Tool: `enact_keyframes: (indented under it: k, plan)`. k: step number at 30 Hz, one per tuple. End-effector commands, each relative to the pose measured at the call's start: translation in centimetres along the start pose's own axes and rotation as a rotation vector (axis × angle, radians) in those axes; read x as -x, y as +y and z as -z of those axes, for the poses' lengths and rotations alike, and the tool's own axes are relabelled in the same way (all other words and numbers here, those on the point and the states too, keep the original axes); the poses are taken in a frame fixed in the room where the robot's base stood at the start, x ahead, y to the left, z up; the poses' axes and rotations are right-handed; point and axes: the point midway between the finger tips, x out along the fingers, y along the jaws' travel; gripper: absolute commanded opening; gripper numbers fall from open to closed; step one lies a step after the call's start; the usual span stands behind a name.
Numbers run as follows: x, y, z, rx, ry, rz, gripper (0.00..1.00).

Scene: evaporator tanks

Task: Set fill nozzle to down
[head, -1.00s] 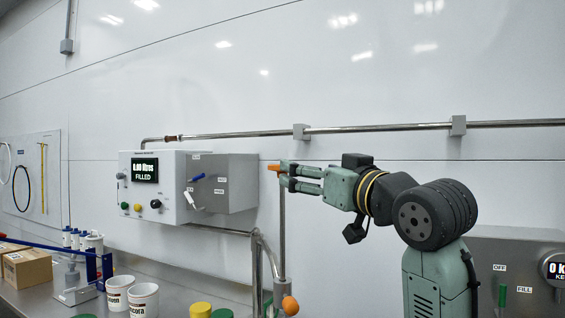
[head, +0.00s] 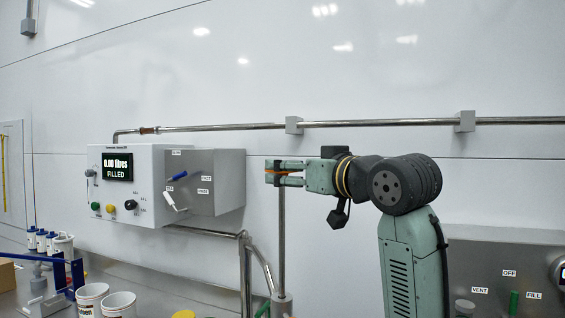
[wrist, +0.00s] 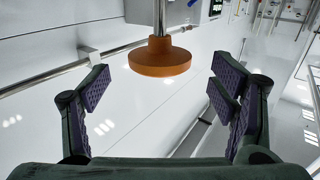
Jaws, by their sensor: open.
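In the head view, an upright steel rod (head: 282,228) stands in front of the wall, with an orange cap (head: 285,166) at its top. I take this to be the fill nozzle's handle, but no label on it shows. My gripper (head: 272,174) comes in from the right with its fingers level around the cap. In the wrist view, the orange cap (wrist: 160,57) sits on the rod's end, between and just beyond the open fingertips (wrist: 158,88). There is clear space on both sides of the cap, and neither finger touches it.
A control box (head: 142,190) on the left reads 0.00 litres, FILLED, with knobs and levers. A steel pipe (head: 370,123) runs along the wall. Bent pipes (head: 246,270) stand left of the rod. White tubs (head: 92,297) sit lower left; a grey panel (head: 500,265) is right.

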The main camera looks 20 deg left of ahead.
Motion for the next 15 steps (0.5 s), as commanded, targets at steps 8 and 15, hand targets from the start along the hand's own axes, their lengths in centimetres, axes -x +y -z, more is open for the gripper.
enact_keyframes:
  k: [8,15]
  plan:
    - [-4.2,0.0,0.2,-0.001,-0.001,0.0,0.79]
    - [-5.0,0.0,0.0,0.0,0.001,0.0,0.79]
